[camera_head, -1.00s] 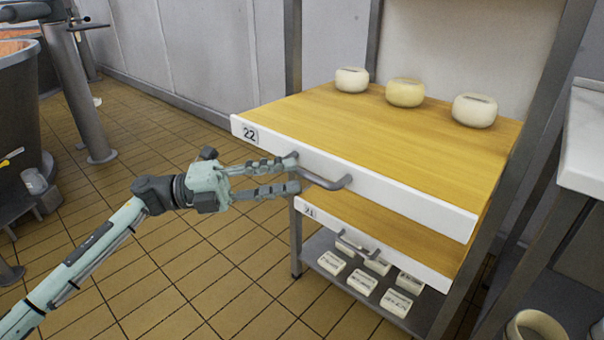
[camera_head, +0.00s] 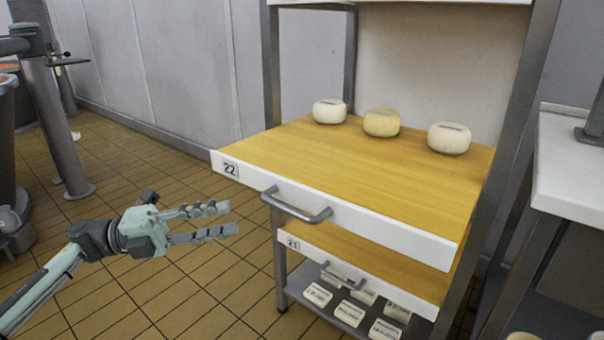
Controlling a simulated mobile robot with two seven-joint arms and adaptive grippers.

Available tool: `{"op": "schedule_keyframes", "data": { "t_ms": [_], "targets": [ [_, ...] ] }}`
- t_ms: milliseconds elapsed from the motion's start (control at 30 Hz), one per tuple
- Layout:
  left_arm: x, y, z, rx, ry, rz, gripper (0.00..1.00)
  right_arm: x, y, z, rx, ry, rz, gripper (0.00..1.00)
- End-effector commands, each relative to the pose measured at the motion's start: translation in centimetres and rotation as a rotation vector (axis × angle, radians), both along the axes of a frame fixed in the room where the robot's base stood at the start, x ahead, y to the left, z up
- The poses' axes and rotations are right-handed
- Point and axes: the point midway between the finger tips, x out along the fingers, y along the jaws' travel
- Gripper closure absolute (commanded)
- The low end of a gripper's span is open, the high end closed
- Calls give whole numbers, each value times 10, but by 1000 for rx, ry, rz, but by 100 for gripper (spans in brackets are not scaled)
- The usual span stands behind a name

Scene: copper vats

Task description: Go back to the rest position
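My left gripper (camera_head: 222,220) is open and empty. It is to the left of the handle (camera_head: 296,206) on the drawer marked 22 (camera_head: 350,215), apart from it, with its fingers pointing right. That drawer is pulled out, and its wooden top carries several round pale cheeses, among them a yellower one (camera_head: 381,123). My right gripper is not in view.
A lower drawer marked 21 (camera_head: 372,281) also shows below, with its own handle. Under it, a bottom shelf holds several labelled white blocks (camera_head: 318,294). A white worktop (camera_head: 572,185) stands at the right. The tiled floor (camera_head: 130,180) at left is open, with a grey post (camera_head: 58,130) beyond.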

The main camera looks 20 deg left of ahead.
Motion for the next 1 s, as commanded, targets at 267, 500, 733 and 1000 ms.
{"op": "schedule_keyframes", "data": {
  "t_ms": [267, 500, 733, 1000],
  "targets": [
    [33, 4, 2, -164, 81, 204, 68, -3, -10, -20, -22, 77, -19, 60],
    [81, 53, -62, -544, 442, 763, 68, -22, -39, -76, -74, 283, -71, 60],
    [29, 71, -203, -763, 983, 1291, 68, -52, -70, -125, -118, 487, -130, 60],
    [-106, 14, -311, -742, 1581, 1689, 68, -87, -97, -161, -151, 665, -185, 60]
  ]
}}
